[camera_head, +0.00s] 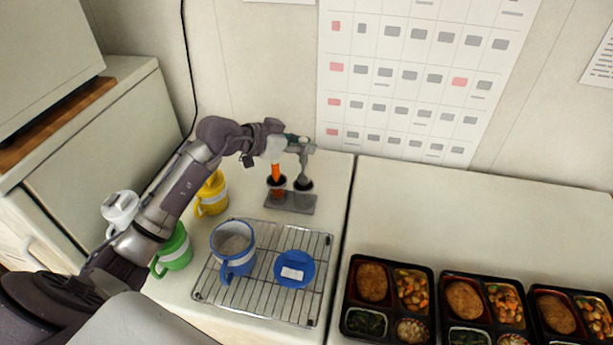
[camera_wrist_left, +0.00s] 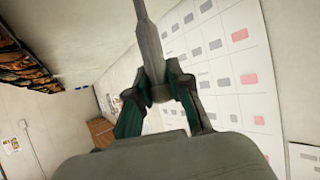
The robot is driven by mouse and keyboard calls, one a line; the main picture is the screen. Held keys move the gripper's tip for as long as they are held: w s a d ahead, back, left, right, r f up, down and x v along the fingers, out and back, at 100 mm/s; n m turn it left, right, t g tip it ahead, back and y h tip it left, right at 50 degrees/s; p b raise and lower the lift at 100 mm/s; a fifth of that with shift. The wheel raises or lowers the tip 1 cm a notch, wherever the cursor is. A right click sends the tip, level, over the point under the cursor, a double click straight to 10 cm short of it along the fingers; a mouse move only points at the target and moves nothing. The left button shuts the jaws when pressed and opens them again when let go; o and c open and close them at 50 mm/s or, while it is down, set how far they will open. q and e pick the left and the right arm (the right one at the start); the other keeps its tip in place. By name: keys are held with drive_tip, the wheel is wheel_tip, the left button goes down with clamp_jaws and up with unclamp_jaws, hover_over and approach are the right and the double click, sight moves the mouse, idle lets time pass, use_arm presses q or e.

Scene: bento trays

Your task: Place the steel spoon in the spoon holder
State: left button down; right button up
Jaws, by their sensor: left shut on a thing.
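The steel spoon (camera_head: 303,162) is held by my left gripper (camera_head: 300,143) in the head view, hanging roughly upright with its lower end down. That lower end is at the right dark cup of the spoon holder (camera_head: 290,204); I cannot tell how deep it sits in the cup. In the left wrist view the grey spoon (camera_wrist_left: 148,38) runs up from between the shut green-padded fingers of the left gripper (camera_wrist_left: 158,88). An orange-handled utensil (camera_head: 276,174) stands in the holder's left cup. My right gripper is not in view.
A wire rack (camera_head: 262,311) holds a blue mug (camera_head: 232,247) and a round blue lid (camera_head: 294,269). Yellow (camera_head: 211,194), green (camera_head: 173,248) and white (camera_head: 121,209) mugs stand near my left arm. Several black bento trays (camera_head: 386,335) are at the right. The back right counter is clear.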

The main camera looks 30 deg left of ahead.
sight(303, 163)
use_arm(q)
drive_tip(key=shift+s+f, duration=0.1)
drive_tip(key=shift+f, duration=1.3)
wheel_tip(303, 163, down, 4)
drive_tip(key=shift+r, duration=0.2)
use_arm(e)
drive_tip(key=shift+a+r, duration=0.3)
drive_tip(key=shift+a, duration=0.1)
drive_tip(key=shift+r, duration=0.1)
use_arm(q)
drive_tip(key=c, duration=1.1)
unclamp_jaws()
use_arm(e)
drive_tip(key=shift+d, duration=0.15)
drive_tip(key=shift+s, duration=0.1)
